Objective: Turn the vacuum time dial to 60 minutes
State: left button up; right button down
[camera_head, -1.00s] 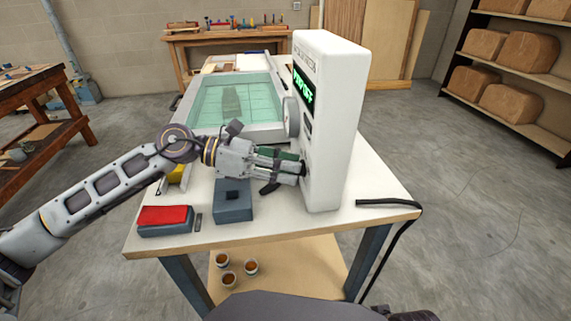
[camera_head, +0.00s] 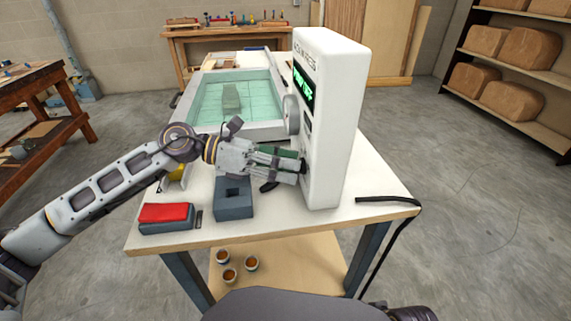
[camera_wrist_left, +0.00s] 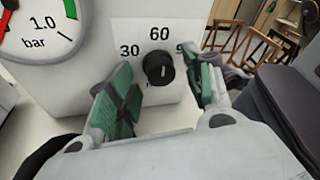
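The vacuum time dial is a black round knob (camera_wrist_left: 158,68) on a white panel in the left wrist view. The label 60 stands above it, 30 at its upper left, and the label at its right is partly hidden by a finger. I cannot clearly read the knob's pointer. My left gripper (camera_wrist_left: 160,92) is open, its green-padded fingers either side of the knob with a gap visible on each side. In the head view my left gripper (camera_head: 296,170) is at the left face of the white control box (camera_head: 338,130); the dial is hidden there.
A pressure gauge (camera_wrist_left: 40,28) is left of the dial. The vacuum bed (camera_head: 262,106) lies behind my left gripper. A grey block with a square hole (camera_head: 234,207) and a red-topped block (camera_head: 166,214) stand on the white table (camera_head: 270,222). A black hose (camera_head: 385,200) hangs at the right.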

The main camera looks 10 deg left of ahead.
pick_arm(q)
jog(key=shift+a, duration=0.1)
jog(key=shift+v, duration=5.25)
jog(key=shift+a+r, duration=0.2)
jog(key=shift+a, duration=0.45)
